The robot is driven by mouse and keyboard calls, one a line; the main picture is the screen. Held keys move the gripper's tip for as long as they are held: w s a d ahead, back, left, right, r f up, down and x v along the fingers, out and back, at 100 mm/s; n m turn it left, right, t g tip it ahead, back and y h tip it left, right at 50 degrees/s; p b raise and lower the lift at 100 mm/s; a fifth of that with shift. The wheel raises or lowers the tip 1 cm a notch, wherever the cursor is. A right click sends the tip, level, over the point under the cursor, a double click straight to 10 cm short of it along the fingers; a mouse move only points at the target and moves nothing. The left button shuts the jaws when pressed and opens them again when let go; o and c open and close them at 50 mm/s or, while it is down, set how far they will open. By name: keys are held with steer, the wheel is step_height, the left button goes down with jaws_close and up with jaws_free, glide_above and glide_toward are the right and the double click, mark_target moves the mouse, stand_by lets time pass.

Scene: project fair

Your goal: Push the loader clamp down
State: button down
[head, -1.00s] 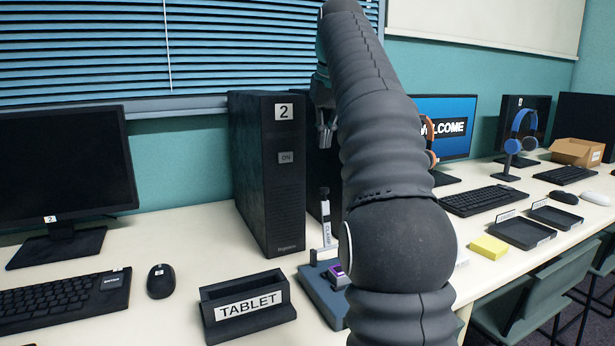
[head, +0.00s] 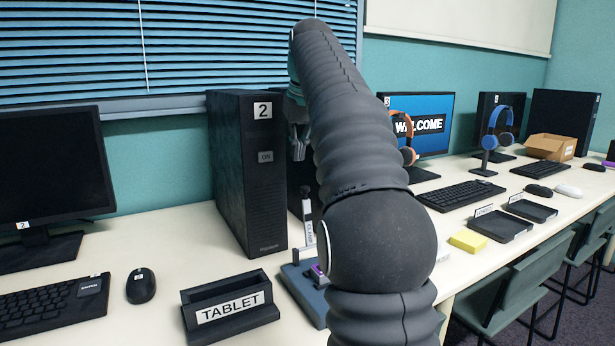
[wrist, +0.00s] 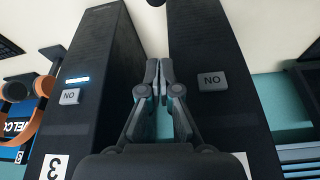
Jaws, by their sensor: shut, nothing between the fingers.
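The loader clamp (head: 309,232) is an upright white lever with a black tip, standing on a blue-grey base (head: 303,292). A small purple piece (head: 319,273) sits on the base, partly hidden by my arm. My gripper (head: 299,156) is shut and empty, above the clamp's black tip and apart from it, beside tower 2. In the wrist view my shut gripper (wrist: 158,68) shows between two dark towers. I cannot make out the clamp in the wrist view.
Tower 2 (head: 248,185) stands just left of my gripper, and tower 3 (wrist: 95,85) is on its other side. A TABLET holder (head: 230,310) stands at the front.

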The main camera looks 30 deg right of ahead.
step_height(320, 180, down, 6)
steer(key=s+b, duration=0.2)
stand_by(0.4)
steer(key=shift+a+r, duration=0.1)
